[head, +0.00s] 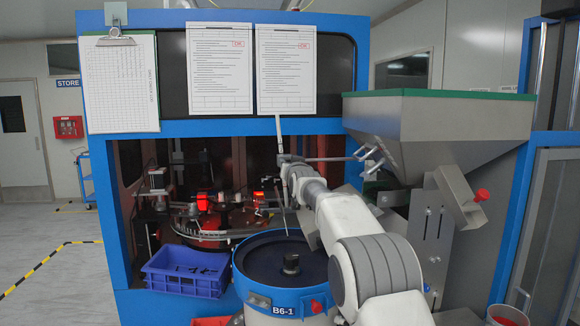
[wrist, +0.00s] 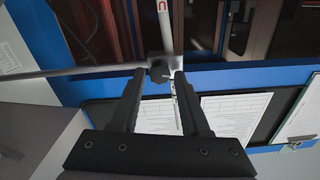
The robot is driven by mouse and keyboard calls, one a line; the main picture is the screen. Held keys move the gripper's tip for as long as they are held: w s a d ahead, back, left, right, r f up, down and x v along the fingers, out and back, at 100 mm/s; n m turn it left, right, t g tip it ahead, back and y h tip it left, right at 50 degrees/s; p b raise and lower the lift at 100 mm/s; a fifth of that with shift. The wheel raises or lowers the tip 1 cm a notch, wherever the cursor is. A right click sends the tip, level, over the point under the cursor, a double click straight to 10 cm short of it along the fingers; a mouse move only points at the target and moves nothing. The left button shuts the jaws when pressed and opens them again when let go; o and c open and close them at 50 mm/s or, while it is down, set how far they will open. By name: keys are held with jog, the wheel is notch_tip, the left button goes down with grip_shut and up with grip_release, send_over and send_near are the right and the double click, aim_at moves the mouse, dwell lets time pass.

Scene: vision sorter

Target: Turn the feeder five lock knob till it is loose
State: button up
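A dark lock knob (wrist: 160,66) sits on a clamp where a thin horizontal rod meets an upright pale post (wrist: 165,25). My gripper (wrist: 160,77) is open, with one finger on each side of the knob at the fingertips. I cannot tell whether either finger touches it. In the head view my gripper (head: 288,163) is at the upright post (head: 280,135), above the bowl feeder (head: 240,262) labelled B6-1, and my arm largely hides the knob there. No label reading five shows.
A grey hopper (head: 400,125) with a red knob (head: 481,195) stands right of my arm. Papers (head: 220,70) hang on the blue frame above. A turntable with red lights (head: 203,203) is behind.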

jog(key=shift+o, duration=0.9)
jog(key=shift+f, duration=0.1)
jog(key=shift+f, duration=0.1)
jog(key=s+d+b, duration=0.3)
jog(key=s+b, duration=0.3)
jog(key=s, duration=1.1)
jog(key=shift+d, duration=0.2)
jog(key=shift+s, duration=0.1)
jog(key=s+d+f+g+h, duration=0.1)
jog(key=s+d+f+g, duration=0.3)
jog(key=s, duration=1)
jog(key=s+d+f+g+h, duration=0.1)
jog(key=s+d+f+g, duration=0.3)
jog(key=s+f, duration=0.7)
jog(key=s+d+f+g+h, duration=0.1)
jog(key=s+d+f+g, duration=0.3)
jog(key=s, duration=1.4)
notch_tip(320, 180, down, 4)
jog(key=shift+d+f, duration=0.2)
jog(key=shift+d, duration=1)
